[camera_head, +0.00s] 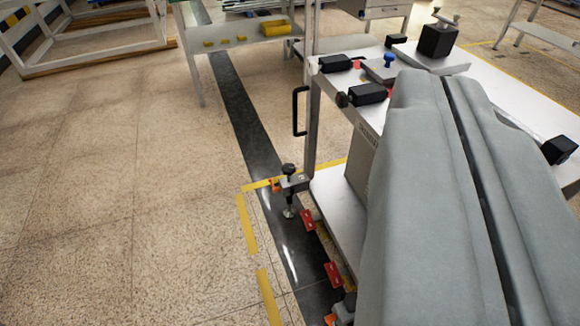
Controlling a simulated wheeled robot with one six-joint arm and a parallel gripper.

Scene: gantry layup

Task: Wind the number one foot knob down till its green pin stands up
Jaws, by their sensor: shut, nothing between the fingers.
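A foot knob (289,170), black on a threaded stem, stands at the near left corner of the white cart (335,205). Its round foot (289,212) is down at the floor by the dark strip. An orange piece (275,185) sits beside the knob's bracket. I see no green pin there, and no number can be read. My gripper (442,80) fills the right side, large and grey, its two fingers shut with a thin dark seam between them. It is to the right of the knob and apart from it. It hides much of the cart.
Red pedals (333,275) stick out along the cart's lower edge. A black handle (300,110) stands out on the cart's left side. Black blocks (367,94) and a blue knob (389,59) are on its top. Open tiled floor (150,190) lies to the left.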

